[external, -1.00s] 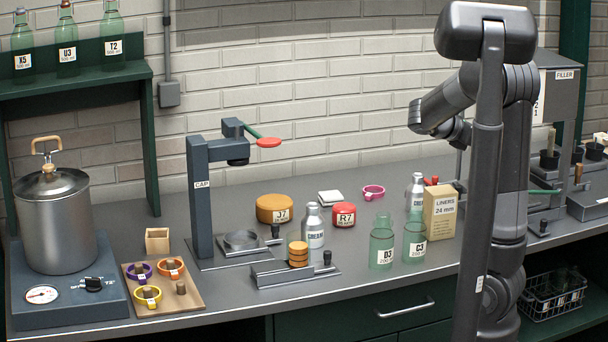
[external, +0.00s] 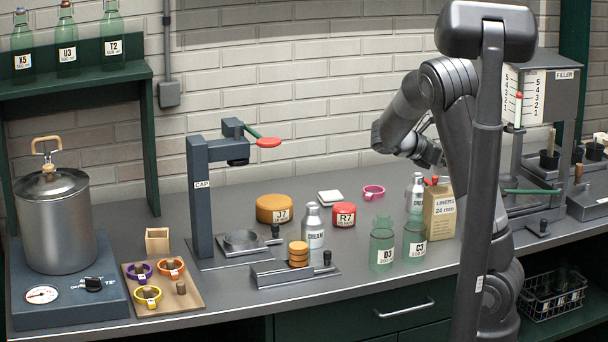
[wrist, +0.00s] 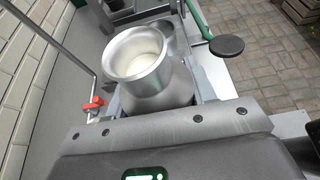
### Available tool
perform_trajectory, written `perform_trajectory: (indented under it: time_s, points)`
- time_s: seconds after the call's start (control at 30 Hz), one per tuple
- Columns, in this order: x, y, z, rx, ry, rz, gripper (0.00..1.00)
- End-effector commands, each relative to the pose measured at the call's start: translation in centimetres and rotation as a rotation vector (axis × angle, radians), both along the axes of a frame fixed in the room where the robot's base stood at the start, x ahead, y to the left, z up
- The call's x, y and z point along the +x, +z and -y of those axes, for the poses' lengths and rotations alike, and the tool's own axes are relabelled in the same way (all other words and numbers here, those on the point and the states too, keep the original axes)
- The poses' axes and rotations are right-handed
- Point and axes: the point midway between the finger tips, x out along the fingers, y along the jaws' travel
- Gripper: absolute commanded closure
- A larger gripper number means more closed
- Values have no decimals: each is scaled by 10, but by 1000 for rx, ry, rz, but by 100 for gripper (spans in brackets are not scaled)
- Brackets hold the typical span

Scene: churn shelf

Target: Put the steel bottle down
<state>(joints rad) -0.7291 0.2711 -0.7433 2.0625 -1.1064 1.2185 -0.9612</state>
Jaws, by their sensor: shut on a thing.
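A steel bottle (wrist: 138,58) with a wide round mouth is in my gripper (wrist: 155,98) in the wrist view. Pale contents show inside the mouth. The fingers lie on either side of its body, and its base is hidden, so I cannot tell whether it touches a surface. In the external view my arm hides the gripper's fingers and the held bottle. Two other steel bottles labelled as cream stand on the bench there: one by the capping stand (external: 313,232), one beside the liners box (external: 415,186).
The liners box (external: 440,212) and green glass bottles D3 (external: 382,250) and C3 (external: 414,243) stand near my arm. The filler (external: 545,95) is at right. In the wrist view, a green lever with a black knob (wrist: 227,46) and a red-handled valve (wrist: 92,103) are close by.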

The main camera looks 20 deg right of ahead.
Motion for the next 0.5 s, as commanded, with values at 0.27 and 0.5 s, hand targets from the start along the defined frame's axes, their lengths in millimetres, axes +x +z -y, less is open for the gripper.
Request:
perform_trajectory:
  time_s: [0.27, 0.5]
  points:
    - [4, -15, -4, -2, 0, -2, 80]
    - [4, -43, -4, -2, -1, 0, 80]
